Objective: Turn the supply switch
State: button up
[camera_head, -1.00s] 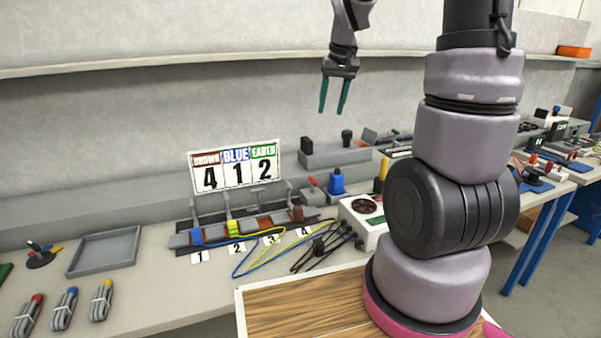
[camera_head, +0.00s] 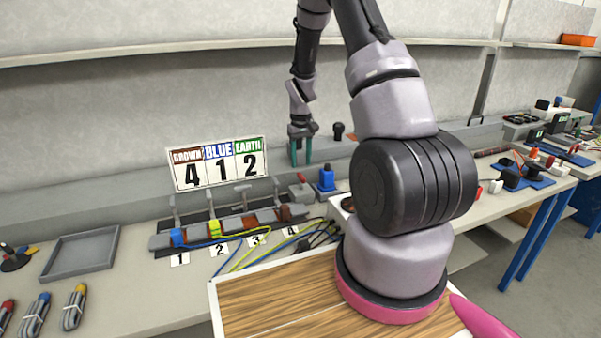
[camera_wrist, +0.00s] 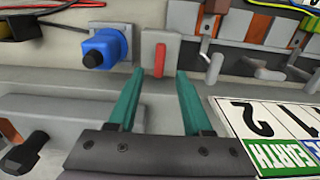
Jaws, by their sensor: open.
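The supply switch looks to be the grey block with a red lever (camera_wrist: 160,60); it also shows in the head view (camera_head: 303,189), small, below my gripper. In the wrist view the lever stands between and just beyond the fingertips of my gripper (camera_wrist: 157,76). The two green fingers are apart with nothing between them. In the head view my gripper (camera_head: 300,162) points down above the switch, and I see a gap between them. I cannot tell the switch's setting.
A blue plug-like connector (camera_wrist: 104,48) stands right beside the switch. A sign board (camera_head: 218,164) reads BROWN 4, BLUE 1, EARTH 2. A terminal row (camera_head: 230,226) with coloured wires lies left of the switch. A grey empty tray (camera_head: 80,254) sits farther left.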

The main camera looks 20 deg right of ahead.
aim_at(301, 175)
notch_tip(301, 175, down, 5)
jog(key=shift+f, duration=0.1)
dwell(0.3)
grip_shut()
